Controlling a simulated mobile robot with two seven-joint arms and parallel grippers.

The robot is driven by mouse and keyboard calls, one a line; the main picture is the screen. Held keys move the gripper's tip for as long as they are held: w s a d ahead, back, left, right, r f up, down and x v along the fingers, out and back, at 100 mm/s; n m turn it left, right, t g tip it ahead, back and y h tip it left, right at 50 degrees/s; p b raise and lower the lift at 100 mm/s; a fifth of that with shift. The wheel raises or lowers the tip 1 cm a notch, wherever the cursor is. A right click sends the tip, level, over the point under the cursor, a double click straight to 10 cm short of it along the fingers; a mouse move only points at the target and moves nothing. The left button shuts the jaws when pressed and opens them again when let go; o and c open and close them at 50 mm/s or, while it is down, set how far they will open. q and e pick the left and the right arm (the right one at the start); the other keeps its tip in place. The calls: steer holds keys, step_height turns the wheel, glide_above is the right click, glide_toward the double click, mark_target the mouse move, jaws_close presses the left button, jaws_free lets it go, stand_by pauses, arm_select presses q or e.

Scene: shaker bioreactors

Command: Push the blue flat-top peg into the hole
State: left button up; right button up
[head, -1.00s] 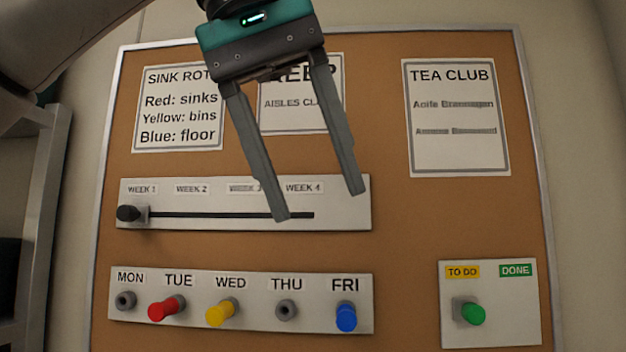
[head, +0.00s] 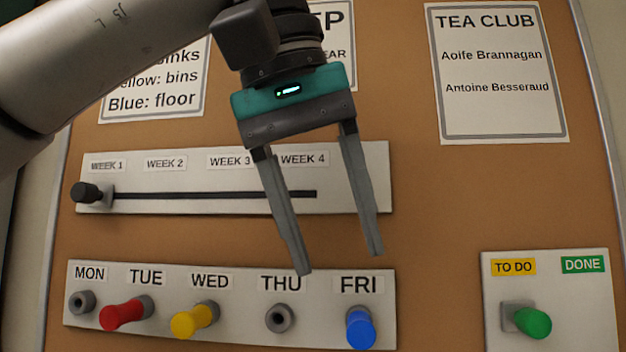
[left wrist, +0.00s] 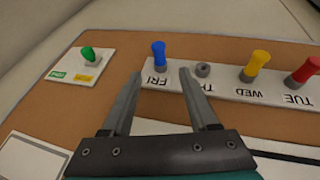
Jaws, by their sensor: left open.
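The blue flat-top peg (head: 361,327) sticks out from the board below the FRI label. It also shows in the left wrist view (left wrist: 158,54), beyond my fingertips. My left gripper (head: 340,262) is open and empty. In the head view its fingertips are above the peg, one over THU and one over FRI. In the left wrist view the fingertips (left wrist: 160,74) appear on either side of the FRI label, apart from the peg. The hole around the blue peg's base is hidden by the peg. My right gripper is not in view.
The day strip (head: 240,340) also holds a red peg (head: 122,315) at TUE and a yellow peg (head: 190,321) at WED. MON and THU have empty sockets. A week slider (head: 85,193) sits at WEEK 1. A green knob (head: 532,322) is under TO DO at right.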

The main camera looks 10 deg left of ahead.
mark_target(357, 316)
arm_select(q)
steer(key=x, duration=0.6)
steer(key=shift+w+d+f, duration=0.15)
steer(key=shift+f, duration=0.2)
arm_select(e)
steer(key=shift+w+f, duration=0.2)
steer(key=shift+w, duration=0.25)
arm_select(q)
steer(key=shift+c, duration=0.4)
jaws_close()
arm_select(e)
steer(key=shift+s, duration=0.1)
arm_select(q)
steer(key=shift+o, duration=0.4)
jaws_free()
